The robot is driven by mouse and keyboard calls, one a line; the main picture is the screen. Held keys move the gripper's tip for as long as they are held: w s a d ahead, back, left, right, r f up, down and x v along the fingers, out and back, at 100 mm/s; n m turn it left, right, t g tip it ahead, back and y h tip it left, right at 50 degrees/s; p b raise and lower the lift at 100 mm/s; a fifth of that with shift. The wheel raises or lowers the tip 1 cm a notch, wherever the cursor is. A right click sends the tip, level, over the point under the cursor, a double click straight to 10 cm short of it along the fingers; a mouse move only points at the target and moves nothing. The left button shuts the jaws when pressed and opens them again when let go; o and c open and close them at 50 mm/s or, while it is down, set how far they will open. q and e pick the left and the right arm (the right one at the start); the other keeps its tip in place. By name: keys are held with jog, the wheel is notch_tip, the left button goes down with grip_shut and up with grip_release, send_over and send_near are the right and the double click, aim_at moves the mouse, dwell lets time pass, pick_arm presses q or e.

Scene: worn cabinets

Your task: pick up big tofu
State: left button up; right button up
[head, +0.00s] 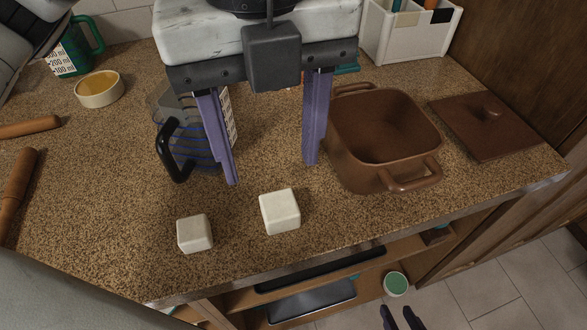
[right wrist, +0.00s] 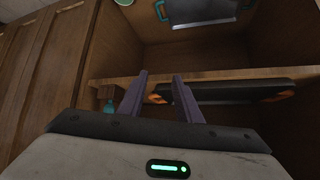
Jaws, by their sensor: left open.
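Two pale tofu blocks lie on the speckled countertop near its front edge. The right block (head: 280,211) looks slightly larger; the left block (head: 195,234) looks slightly smaller. My left gripper (head: 271,173) is open and empty, its purple fingers pointing down. In the head view its fingertips appear just above the right block, with no contact visible. My right gripper (head: 398,316) is low in front of the cabinet. The right wrist view shows its fingers (right wrist: 160,75) apart with nothing between them, facing open cabinet shelves.
A brown pot (head: 383,135) stands right of my left gripper, with its lid (head: 487,123) beside it. A clear jug with a black handle (head: 175,150) stands close on the left. A yellow-filled bowl (head: 99,89) and wooden rolling pin (head: 17,190) are further left. The counter around the blocks is clear.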

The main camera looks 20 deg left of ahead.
aim_at(279, 204)
pick_arm(q)
jog(key=f, duration=0.2)
jog(key=s+f, duration=0.1)
jog(key=shift+f, duration=0.35)
jog(key=f, duration=0.5)
jog(key=shift+w+d+f, duration=0.3)
jog(key=shift+w+d, duration=0.05)
pick_arm(e)
jog(key=shift+s+a+f, duration=0.1)
jog(key=shift+s+f, duration=0.25)
jog(key=shift+s, duration=0.5)
pick_arm(q)
jog(key=shift+c, duration=0.3)
jog(key=c, duration=1.1)
pick_arm(e)
jog(key=shift+s+f, duration=0.1)
jog(key=shift+s, duration=0.05)
